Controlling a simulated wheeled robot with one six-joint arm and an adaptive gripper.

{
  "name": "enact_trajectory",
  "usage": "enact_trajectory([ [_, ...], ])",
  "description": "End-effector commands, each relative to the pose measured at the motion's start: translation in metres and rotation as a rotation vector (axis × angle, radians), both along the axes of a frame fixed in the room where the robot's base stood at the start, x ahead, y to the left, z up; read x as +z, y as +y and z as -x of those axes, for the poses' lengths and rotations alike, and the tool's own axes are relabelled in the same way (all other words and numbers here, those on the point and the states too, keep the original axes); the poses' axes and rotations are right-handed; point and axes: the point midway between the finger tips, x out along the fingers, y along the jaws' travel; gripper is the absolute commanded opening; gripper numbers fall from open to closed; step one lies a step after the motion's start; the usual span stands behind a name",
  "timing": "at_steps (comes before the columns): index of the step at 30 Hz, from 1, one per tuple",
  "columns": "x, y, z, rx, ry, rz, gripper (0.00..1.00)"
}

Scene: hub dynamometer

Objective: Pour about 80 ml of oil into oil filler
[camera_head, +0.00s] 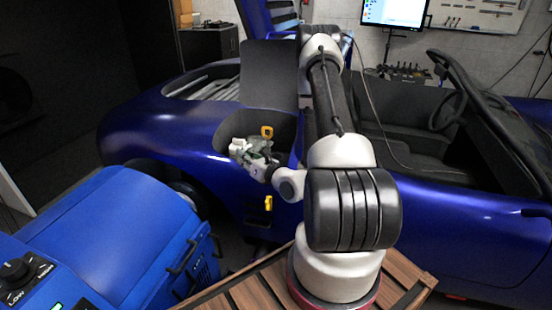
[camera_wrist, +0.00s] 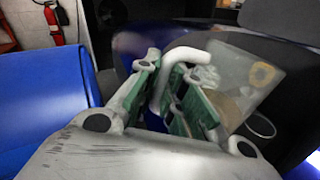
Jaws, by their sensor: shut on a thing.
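My gripper (camera_wrist: 168,105) is shut on the white handle (camera_wrist: 185,58) of a clear container in the wrist view. The handle passes between the green finger pads. In the head view my gripper (camera_head: 246,150) is over the open engine bay of the blue car, near a yellow loop-shaped part (camera_head: 267,131). A yellowish ring (camera_wrist: 262,74) shows through or behind the container in the wrist view. I cannot clearly identify the oil filler.
The blue car (camera_head: 190,125) has a dark raised panel (camera_head: 268,70) behind the bay. A blue machine (camera_head: 105,235) with a knob stands at the left front. A wooden slatted surface (camera_head: 235,290) is under my arm. A second yellow part (camera_head: 268,203) is low on the car side.

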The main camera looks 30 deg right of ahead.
Motion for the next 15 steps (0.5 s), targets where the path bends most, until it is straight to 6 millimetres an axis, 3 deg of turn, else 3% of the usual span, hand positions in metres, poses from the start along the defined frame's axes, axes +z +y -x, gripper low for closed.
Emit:
enact_trajectory([
  [15, 0.029, -0.034, -0.013, -0.001, 0.118, -0.309, 0.0],
])
